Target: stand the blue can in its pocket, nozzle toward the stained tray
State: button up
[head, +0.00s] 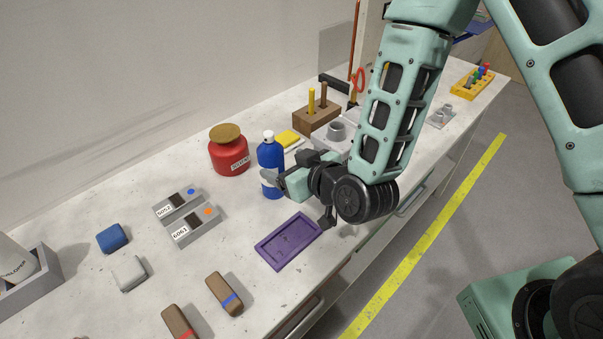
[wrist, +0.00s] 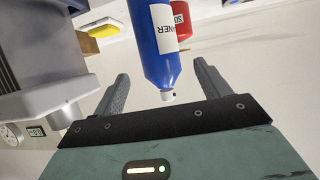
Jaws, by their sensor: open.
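The blue can (head: 270,170) stands upright on the bench with a white nozzle top and a pale label. In the wrist view the can (wrist: 152,38) appears upside down, its nozzle (wrist: 168,96) between the finger lines. My gripper (head: 269,183) is beside the can, reaching from the right. Its two fingers (wrist: 160,85) are spread, one on each side of the can, with visible gaps. A grey fixture (head: 330,148) with a round cup is behind my wrist, partly hidden; I cannot make out the can's pocket. A purple tray (head: 290,241) with dark marks lies in front; I cannot confirm it is the stained one.
A red jar (head: 228,152) stands close behind left of the can. A yellow sponge (head: 287,139) and a wooden block with pegs (head: 316,118) are behind. Two grey labelled boxes (head: 195,227), a blue block (head: 112,238) and brown-handled pieces (head: 224,294) lie left and front.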

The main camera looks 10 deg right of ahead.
jog(key=p+v, duration=0.5)
jog(key=p, duration=0.3)
